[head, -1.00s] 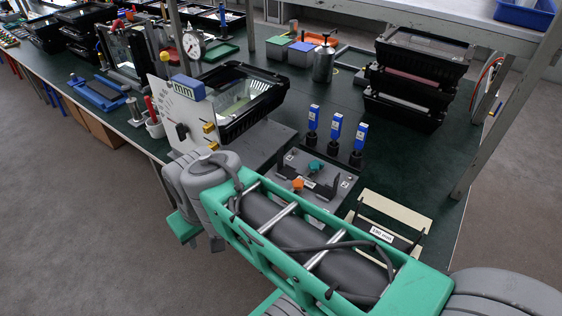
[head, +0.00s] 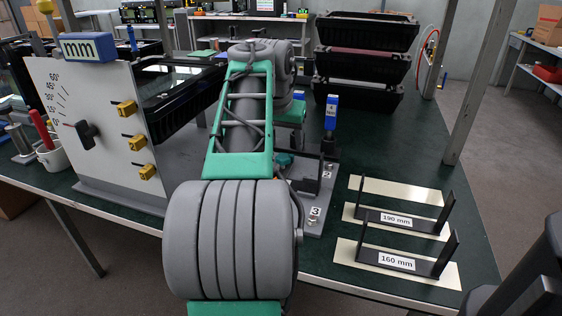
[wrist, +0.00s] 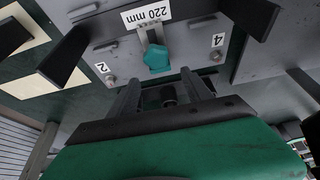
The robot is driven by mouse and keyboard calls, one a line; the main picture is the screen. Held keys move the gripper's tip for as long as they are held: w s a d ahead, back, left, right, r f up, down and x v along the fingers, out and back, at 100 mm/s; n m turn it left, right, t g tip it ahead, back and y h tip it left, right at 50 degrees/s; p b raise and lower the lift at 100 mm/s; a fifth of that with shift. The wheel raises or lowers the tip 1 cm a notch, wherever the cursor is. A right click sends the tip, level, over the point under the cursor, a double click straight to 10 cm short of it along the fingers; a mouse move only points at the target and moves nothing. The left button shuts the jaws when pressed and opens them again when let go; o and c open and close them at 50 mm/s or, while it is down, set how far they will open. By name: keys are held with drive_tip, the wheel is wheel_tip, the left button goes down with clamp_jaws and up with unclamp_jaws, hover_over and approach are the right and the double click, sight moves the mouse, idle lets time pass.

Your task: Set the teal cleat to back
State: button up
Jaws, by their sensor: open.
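The teal cleat (wrist: 157,58) sits on a grey plate (wrist: 110,60) below a "220 mm" label in the wrist view. Its stem points up toward the label. In the head view a small part of the teal cleat (head: 284,160) shows just right of my arm. My gripper (wrist: 160,82) is open and empty in the wrist view, its two fingers spread just below the cleat in the picture. I cannot tell whether they touch it. In the head view my arm hides the gripper's fingers and much of the plate.
Black brackets (wrist: 62,57) rise beside the cleat. A "190 mm" cradle (head: 395,220) and a "160 mm" cradle (head: 397,262) stand at right. A blue-topped post (head: 331,112) is behind the plate. A white dial panel (head: 90,125) with yellow clips stands left.

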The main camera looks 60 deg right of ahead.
drive_tip(key=b+x, duration=0.1)
drive_tip(key=x, duration=0.4)
drive_tip(key=shift+c, duration=0.2)
clamp_jaws()
idle(0.3)
idle(0.8)
